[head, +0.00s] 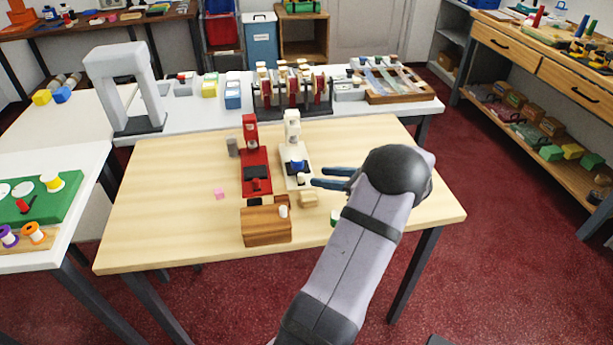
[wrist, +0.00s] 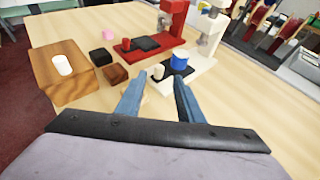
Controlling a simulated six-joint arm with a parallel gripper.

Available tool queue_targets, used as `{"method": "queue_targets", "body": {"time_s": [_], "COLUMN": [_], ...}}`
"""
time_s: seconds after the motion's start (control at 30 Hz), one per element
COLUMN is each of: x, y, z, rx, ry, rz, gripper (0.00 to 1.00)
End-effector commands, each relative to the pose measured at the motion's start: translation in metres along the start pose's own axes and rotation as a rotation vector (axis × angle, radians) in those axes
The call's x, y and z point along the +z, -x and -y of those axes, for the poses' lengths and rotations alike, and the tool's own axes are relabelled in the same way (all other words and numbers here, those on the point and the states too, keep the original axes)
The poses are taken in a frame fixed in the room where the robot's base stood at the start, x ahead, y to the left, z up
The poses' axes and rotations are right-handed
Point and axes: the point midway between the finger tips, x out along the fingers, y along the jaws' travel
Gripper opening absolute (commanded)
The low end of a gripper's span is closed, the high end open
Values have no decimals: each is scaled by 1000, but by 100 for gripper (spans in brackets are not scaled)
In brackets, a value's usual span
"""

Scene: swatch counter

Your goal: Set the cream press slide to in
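The cream press (head: 292,131) stands beside the red press (head: 250,135) on the wooden table. It also shows in the wrist view (wrist: 212,32). A dark pad with a blue piece (head: 297,167) sits on its base, in front of its column. In the wrist view the blue piece (wrist: 181,60) shows again, and a small cream knob (wrist: 158,72) stands at the press's front end. My gripper (head: 316,177) is open, its two blue fingers apart, at the right of the cream press's front. In the wrist view my gripper (wrist: 156,88) has the knob just beyond its fingertips; contact cannot be told.
A wooden box (head: 266,231) with a white peg stands in front of the presses. A grey cylinder (head: 232,147) stands by the red press.

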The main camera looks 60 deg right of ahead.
Motion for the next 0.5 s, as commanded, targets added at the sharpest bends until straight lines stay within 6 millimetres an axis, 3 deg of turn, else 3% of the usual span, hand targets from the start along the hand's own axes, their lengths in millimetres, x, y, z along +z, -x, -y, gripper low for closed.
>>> {"method": "queue_targets", "body": {"time_s": [0.5], "x": [1], "y": [-59], "z": [-1], "rx": [3], "ry": [1], "rz": [-2], "gripper": [34]}}
